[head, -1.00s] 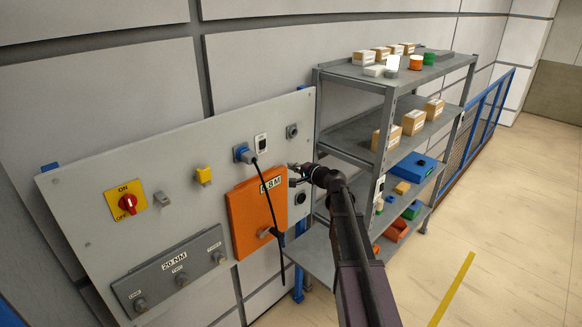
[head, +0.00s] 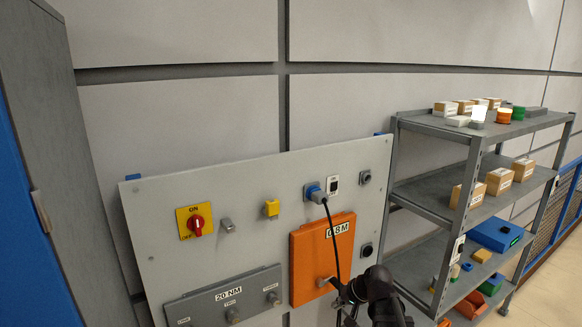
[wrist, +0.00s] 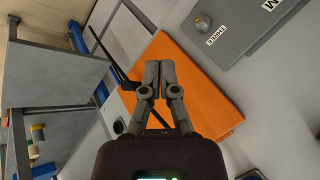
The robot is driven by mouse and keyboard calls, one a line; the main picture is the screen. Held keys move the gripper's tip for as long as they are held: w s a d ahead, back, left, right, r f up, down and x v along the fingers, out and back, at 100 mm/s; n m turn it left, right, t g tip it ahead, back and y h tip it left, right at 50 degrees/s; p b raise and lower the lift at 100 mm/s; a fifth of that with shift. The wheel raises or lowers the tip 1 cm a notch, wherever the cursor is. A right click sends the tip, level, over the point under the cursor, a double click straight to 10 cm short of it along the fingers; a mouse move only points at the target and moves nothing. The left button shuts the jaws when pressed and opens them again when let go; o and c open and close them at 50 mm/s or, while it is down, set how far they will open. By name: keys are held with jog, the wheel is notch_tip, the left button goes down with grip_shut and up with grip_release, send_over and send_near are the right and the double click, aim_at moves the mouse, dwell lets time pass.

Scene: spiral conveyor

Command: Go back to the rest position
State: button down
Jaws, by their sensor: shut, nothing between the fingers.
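My gripper (wrist: 152,82) is shut and empty in the wrist view, its two fingertips together. Behind the fingertips in that view lies the orange panel (wrist: 178,85), with a black cable (wrist: 106,52) beside it. In the head view my gripper (head: 345,300) is small and dark at the bottom, in front of the lower right part of the orange panel (head: 318,262). The black cable hangs from a blue plug (head: 316,193) down past the panel toward my gripper. I cannot tell whether they touch.
A grey board (head: 165,262) carries a red switch (head: 196,224), a yellow part (head: 271,208) and a grey 20 NM panel (head: 215,301). A metal shelf (head: 437,137) with boxes and bins stands close on the right. A grey and blue cabinet (head: 35,150) stands at the left.

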jog(key=s+d+f+n+g+h+b, duration=0.1)
jog(key=s+f+g+h+b, duration=0.1)
jog(key=s+f, duration=0.2)
jog(key=s+d+f+n+g+h+b, duration=0.1)
jog(key=s+d+f+g+h, duration=0.1)
jog(key=s, duration=0.8)
jog(key=shift+f+n+h+b, duration=0.3)
jog(key=shift+f+h+b, duration=0.1)
jog(key=shift+f+h, duration=0.5)
jog(key=shift+w+d, duration=0.1)
